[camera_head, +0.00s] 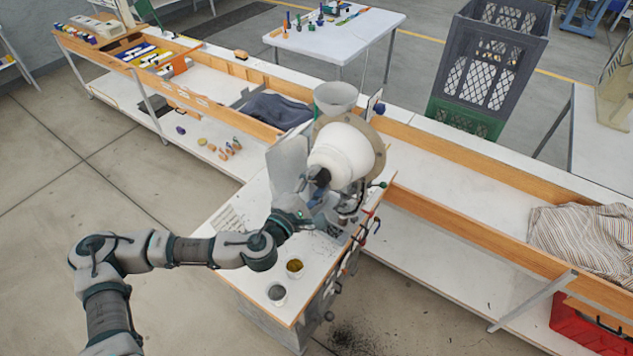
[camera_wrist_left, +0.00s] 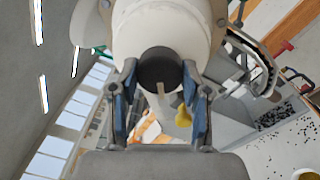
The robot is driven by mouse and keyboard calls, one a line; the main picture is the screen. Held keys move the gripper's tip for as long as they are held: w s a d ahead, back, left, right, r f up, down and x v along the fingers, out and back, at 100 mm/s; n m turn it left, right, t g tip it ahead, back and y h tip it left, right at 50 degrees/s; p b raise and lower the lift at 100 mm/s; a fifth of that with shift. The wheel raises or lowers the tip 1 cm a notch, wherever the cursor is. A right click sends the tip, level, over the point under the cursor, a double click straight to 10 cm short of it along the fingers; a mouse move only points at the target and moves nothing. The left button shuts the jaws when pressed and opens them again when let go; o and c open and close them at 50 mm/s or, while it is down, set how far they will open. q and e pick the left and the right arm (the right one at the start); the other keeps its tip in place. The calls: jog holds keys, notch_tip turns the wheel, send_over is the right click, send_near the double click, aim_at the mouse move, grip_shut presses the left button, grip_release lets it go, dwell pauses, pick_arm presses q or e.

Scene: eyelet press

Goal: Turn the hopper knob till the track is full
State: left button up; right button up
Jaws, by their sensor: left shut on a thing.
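The eyelet press stands on a white-topped bench (camera_head: 238,218). Its rounded white hopper (camera_head: 345,150) faces my left arm, and it fills the top of the left wrist view (camera_wrist_left: 160,28). The black hopper knob (camera_wrist_left: 159,68) sticks out of its middle; it also shows dark in the head view (camera_head: 319,176). My left gripper (camera_wrist_left: 160,85) has its blue-padded fingers on either side of the knob and is shut on it. It reaches in from the left in the head view (camera_head: 313,192). I cannot make out the track or its fill. My right gripper is not in view.
Two small cups, one with yellowish contents (camera_head: 294,267) and one grey (camera_head: 277,293), stand near the bench's front. Red- and green-tipped handles (camera_head: 372,212) stick out at the press's right. A pale panel (camera_head: 287,162) stands left of the hopper. Dark bits lie on the floor.

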pick_arm(q)
jog(key=shift+f, duration=0.4)
jog(key=o, duration=1.1)
jog(key=shift+o, duration=0.2)
jog(key=shift+w+r, duration=0.1)
jog(key=shift+a+r, duration=0.1)
jog(key=shift+a, duration=0.05)
jog(key=v, duration=0.7)
